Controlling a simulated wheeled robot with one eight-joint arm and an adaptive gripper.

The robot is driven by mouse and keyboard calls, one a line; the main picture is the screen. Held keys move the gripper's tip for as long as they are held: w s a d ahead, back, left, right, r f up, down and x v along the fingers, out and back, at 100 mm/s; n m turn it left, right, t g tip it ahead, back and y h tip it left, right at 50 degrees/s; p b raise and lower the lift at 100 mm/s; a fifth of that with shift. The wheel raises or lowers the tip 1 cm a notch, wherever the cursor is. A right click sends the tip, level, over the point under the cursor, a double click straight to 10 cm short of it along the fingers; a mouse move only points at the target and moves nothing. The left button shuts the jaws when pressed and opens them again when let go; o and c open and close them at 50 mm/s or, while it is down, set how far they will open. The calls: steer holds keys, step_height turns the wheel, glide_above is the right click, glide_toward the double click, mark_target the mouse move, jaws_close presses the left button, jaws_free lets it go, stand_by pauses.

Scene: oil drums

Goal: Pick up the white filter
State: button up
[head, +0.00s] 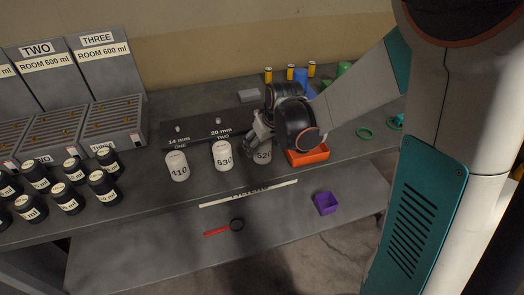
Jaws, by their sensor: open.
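No thing in the head view is labelled as the white filter, and I cannot tell for sure which one it is. In front stand white cylinders marked 410 (177,166) and 530 (222,156). A greyer, shaded cylinder marked 520 (263,156) is partly hidden under my arm. My gripper (256,142) is open, just above and left of the 520 cylinder; its fingertips are hard to make out.
An orange tray (307,155) sits right of my gripper. Yellow cans (268,75) and a blue cylinder (300,77) stand behind. Several black jars (103,184) and grey stands (110,122) fill the left. A purple box (325,203) and a red-handled tool (217,231) lie on the lower shelf.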

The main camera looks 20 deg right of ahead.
steer(key=b+x, duration=0.1)
steer(key=x, duration=0.2)
steer(key=shift+w+f, duration=0.1)
steer(key=shift+f, duration=0.2)
steer(key=shift+r, duration=0.1)
steer(key=c, duration=1.3)
